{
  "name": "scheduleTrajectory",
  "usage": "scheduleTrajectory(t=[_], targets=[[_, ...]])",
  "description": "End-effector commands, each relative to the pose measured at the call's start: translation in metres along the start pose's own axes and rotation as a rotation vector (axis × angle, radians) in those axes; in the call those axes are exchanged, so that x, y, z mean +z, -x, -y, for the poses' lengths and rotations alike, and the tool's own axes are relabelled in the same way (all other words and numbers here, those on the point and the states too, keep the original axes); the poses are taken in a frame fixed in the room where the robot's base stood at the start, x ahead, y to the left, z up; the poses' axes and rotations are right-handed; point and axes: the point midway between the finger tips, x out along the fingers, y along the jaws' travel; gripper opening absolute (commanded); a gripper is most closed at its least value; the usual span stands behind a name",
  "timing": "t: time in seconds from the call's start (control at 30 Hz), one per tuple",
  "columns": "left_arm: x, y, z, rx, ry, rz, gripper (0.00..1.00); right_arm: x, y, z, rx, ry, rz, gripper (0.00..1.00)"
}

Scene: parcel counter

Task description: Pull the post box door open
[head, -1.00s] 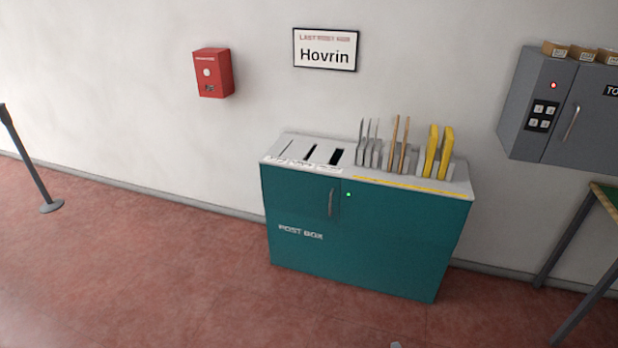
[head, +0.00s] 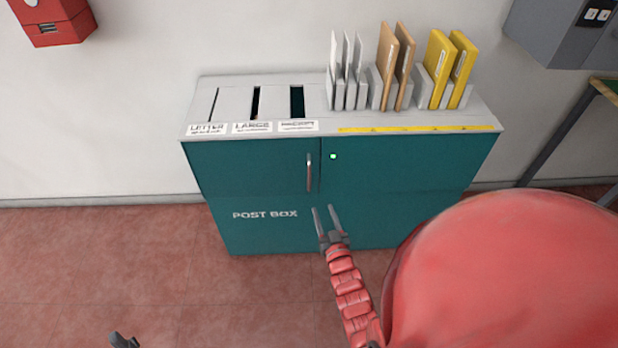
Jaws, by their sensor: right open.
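The teal post box (head: 400,175) stands against the wall with a grey slotted top. Its door (head: 245,170) is the upper left front panel and looks closed. The upright metal handle (head: 309,172) is near that panel's right edge, with a lit green light (head: 333,156) to its right. My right gripper (head: 324,210) is open and empty, just below the handle in the picture and apart from it. Its fingers point up toward the post box front. A small dark part of my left gripper (head: 122,341) shows at the bottom edge; its jaw state is unclear.
Grey, brown and yellow upright envelopes (head: 452,70) stand in racks on the top. A red wall box (head: 52,20) hangs at upper left. A grey cabinet (head: 560,30) and table (head: 605,90) are at right. The red floor in front is clear.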

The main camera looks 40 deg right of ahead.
Motion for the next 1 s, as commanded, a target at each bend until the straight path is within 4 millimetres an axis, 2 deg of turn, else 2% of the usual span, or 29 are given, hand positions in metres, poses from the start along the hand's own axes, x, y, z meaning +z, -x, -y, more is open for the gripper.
scheduleTrajectory(t=[0.1, 0.63, 0.8, 1.0], targets=[[-0.001, -0.004, 0.000, 0.000, 0.000, 0.000, 0.50, -0.006, -0.018, 0.001, -0.001, 0.000, -0.007, 0.47], [-0.002, -0.013, 0.001, 0.000, 0.000, 0.000, 0.50, -0.007, -0.118, 0.001, -0.002, -0.001, -0.010, 0.47], [-0.002, -0.014, 0.001, 0.000, 0.000, 0.000, 0.50, -0.006, -0.143, 0.001, -0.002, 0.000, -0.006, 0.47], [-0.002, -0.013, 0.001, 0.000, 0.000, 0.000, 0.50, -0.004, -0.161, 0.002, -0.002, -0.001, -0.006, 0.47]])
